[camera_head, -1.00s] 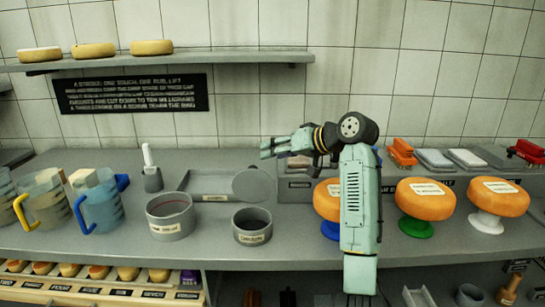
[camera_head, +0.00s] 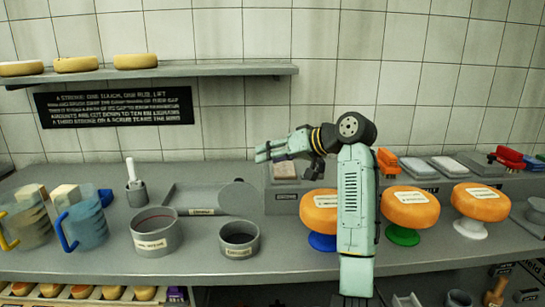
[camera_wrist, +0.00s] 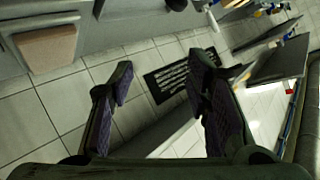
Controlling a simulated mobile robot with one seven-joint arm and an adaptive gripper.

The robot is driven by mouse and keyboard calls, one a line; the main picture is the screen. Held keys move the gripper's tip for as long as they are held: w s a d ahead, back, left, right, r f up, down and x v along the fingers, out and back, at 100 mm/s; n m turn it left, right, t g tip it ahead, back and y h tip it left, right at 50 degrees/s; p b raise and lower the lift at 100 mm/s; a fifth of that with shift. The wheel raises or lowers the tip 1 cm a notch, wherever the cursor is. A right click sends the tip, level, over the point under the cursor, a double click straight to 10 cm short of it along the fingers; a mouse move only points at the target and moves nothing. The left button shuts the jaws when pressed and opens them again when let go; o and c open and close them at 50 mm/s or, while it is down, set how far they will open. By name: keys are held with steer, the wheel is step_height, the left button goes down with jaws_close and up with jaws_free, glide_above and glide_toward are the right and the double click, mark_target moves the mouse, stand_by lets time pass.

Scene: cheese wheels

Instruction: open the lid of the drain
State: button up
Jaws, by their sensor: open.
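A flat grey tray (camera_head: 196,197) with a label on its front edge lies on the counter, left of centre in the head view. A round grey disc (camera_head: 239,197) sits at its right end; it may be the drain lid, but I cannot tell for sure. My gripper (camera_head: 262,152) is above and behind the disc in the picture, pointing left, apart from it. In the wrist view my gripper (camera_wrist: 160,78) shows two spread fingers with nothing between them. The tray and disc cannot be made out in the wrist view.
Two grey pots (camera_head: 156,233) (camera_head: 239,240) stand in front of the tray. Jugs (camera_head: 82,222) are at the left. Orange cheese wheels on coloured stands (camera_head: 409,208) are at the right, partly behind my arm. A wall shelf (camera_head: 220,70) holds more cheeses.

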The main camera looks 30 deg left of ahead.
steer(key=v, duration=1.2)
steer(key=shift+r, duration=0.1)
